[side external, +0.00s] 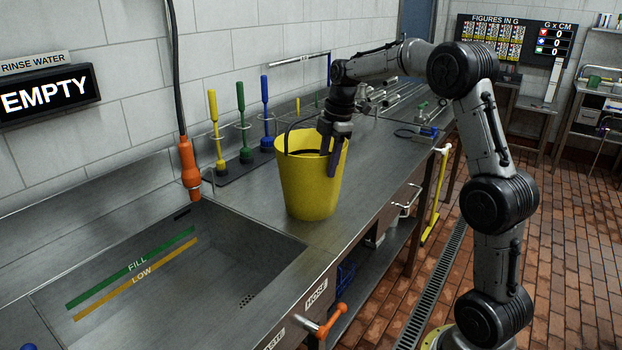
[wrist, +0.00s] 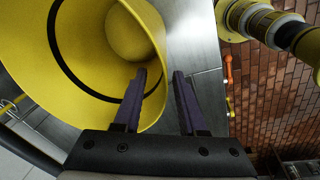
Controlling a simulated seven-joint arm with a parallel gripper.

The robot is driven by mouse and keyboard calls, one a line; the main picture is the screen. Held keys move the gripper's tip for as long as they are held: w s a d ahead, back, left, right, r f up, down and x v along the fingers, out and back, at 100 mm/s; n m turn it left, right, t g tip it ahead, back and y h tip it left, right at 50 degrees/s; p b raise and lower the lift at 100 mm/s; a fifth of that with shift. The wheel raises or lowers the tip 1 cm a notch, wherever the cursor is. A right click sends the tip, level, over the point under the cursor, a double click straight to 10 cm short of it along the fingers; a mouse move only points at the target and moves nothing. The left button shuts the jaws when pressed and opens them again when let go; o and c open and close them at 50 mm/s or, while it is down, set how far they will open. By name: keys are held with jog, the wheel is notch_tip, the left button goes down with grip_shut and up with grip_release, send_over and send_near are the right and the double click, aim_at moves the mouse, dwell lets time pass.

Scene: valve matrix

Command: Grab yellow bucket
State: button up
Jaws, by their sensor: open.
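The yellow bucket (side external: 308,190) stands upright on the metal counter, just right of the sink. Its dark handle (side external: 300,125) shows above the rim. My gripper (side external: 331,168) is at the right side of the bucket, pointing down at the rim. In the wrist view the bucket (wrist: 100,45) fills the upper left, with its inside and a dark ring line visible. My gripper (wrist: 160,74) is open there. One finger is over the inside of the bucket and the other is outside, with the rim between them. Whether either finger touches the wall cannot be told.
The sink (side external: 150,260) lies left of the bucket, with an orange-handled hose (side external: 188,165) above it. Yellow, green and blue brushes (side external: 241,130) stand behind the bucket. An orange valve handle (side external: 327,322) sticks out at the counter front. Metal parts lie farther back.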

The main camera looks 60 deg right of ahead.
jog(key=shift+w+f, duration=0.15)
jog(key=shift+f, duration=0.6)
jog(key=shift+c, duration=0.3)
grip_shut()
jog(key=shift+r, duration=0.15)
dwell(0.4)
